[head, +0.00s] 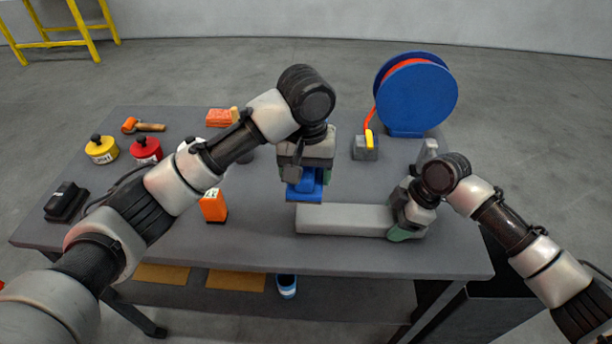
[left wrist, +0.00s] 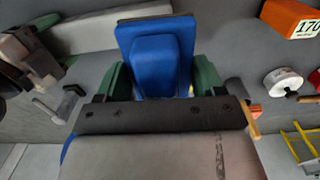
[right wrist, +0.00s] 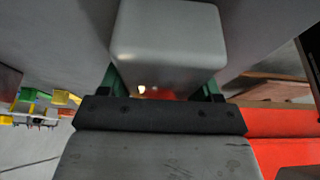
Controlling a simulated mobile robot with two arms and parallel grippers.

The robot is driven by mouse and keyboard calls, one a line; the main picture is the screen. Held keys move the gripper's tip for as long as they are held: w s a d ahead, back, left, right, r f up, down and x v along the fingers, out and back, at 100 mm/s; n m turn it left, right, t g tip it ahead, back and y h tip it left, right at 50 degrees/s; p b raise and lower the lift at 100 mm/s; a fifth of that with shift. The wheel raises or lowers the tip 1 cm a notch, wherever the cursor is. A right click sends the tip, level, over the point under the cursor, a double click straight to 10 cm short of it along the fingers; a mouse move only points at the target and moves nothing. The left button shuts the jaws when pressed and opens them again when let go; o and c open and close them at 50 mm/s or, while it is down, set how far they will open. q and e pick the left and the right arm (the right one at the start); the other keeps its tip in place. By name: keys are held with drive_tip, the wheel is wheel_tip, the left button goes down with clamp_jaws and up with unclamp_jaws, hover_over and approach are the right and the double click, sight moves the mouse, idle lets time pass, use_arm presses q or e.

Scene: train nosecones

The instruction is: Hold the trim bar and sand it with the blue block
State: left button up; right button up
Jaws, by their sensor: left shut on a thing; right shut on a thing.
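The trim bar (head: 340,219) is a long light grey bar lying level near the table's front edge. My right gripper (head: 402,228) is shut on its right end; in the right wrist view the bar (right wrist: 167,40) sits between the green fingers. My left gripper (head: 304,176) is shut on the blue block (head: 304,190), just behind and above the bar's left end. In the left wrist view the blue block (left wrist: 156,60) is between the green fingers, with the bar (left wrist: 100,30) beyond it. I cannot tell whether block and bar touch.
An orange box (head: 213,206) stands left of the bar. A yellow tin (head: 101,150), a red tin (head: 146,150) and a black object (head: 66,201) are further left. A blue reel (head: 416,95) and a grey block with a yellow top (head: 366,149) stand at the back right.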

idle(0.4)
drive_tip(key=o, duration=0.9)
